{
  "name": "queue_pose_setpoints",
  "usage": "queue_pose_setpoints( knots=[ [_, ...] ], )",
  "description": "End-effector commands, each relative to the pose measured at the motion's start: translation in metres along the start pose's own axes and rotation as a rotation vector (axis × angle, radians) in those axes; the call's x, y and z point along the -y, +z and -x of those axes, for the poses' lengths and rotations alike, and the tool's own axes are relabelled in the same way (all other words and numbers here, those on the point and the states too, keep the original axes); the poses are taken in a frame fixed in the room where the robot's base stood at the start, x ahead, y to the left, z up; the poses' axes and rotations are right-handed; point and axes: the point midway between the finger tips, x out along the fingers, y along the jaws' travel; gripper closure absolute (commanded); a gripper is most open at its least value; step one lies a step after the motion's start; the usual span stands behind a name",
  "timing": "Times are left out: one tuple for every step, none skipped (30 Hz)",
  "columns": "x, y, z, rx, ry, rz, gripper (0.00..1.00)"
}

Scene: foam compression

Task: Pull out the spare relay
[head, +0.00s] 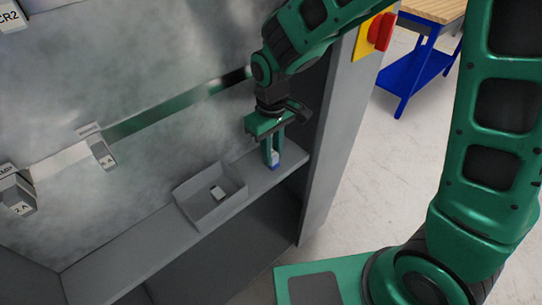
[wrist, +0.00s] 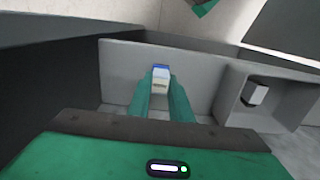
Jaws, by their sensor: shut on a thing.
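My gripper (head: 271,157) reaches down at the right end of the grey shelf (head: 155,240) in the cabinet. Its two green fingers, also in the wrist view (wrist: 160,92), are shut on a small white and blue block (wrist: 160,76), which looks like a relay. In the head view the block (head: 275,157) shows partly between the fingers, close to the shelf surface. I cannot tell whether it touches the shelf. The fingers hide its sides.
A grey open tray (head: 192,211) with a small white block (head: 217,192) inside stands left of my gripper. A rail (head: 170,105) with grey modules (head: 102,155) crosses the back panel. The cabinet's side wall (head: 335,130), with a red switch (head: 381,32), is close on the right.

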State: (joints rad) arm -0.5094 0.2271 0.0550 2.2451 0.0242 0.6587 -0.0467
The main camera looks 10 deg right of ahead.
Motion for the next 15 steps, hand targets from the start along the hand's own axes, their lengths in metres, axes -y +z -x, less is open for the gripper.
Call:
queue_pose_setpoints(
  knots=[
    [0.0004, 0.0002, -0.0001, 0.001, -0.001, 0.001, 1.00],
    [0.0004, 0.0002, -0.0001, 0.001, -0.001, 0.001, 1.00],
    [0.0004, 0.0002, 0.0002, 0.001, -0.001, 0.001, 1.00],
    [0.0004, 0.0002, 0.0004, 0.001, -0.001, 0.001, 1.00],
    [0.0003, 0.0002, 0.0007, 0.000, -0.001, 0.001, 1.00],
    [0.0003, 0.0002, 0.0012, 0.000, -0.001, 0.001, 1.00],
    [0.0003, 0.0002, 0.0017, 0.000, -0.001, 0.001, 1.00],
    [0.0003, 0.0001, 0.0022, 0.000, -0.001, 0.001, 1.00],
    [0.0003, 0.0001, 0.0030, 0.000, -0.001, 0.001, 1.00],
    [0.0003, 0.0001, 0.0035, 0.000, 0.000, 0.001, 1.00],
    [0.0002, 0.0001, 0.0041, 0.000, 0.000, 0.001, 1.00],
    [0.0002, 0.0001, 0.0048, 0.000, 0.000, 0.000, 1.00],
    [0.0002, 0.0000, 0.0053, 0.000, 0.000, 0.000, 1.00],
    [0.0001, 0.0000, 0.0059, 0.000, 0.000, 0.000, 1.00],
    [0.0001, -0.0001, 0.0066, 0.000, 0.000, 0.000, 1.00]
  ],
)
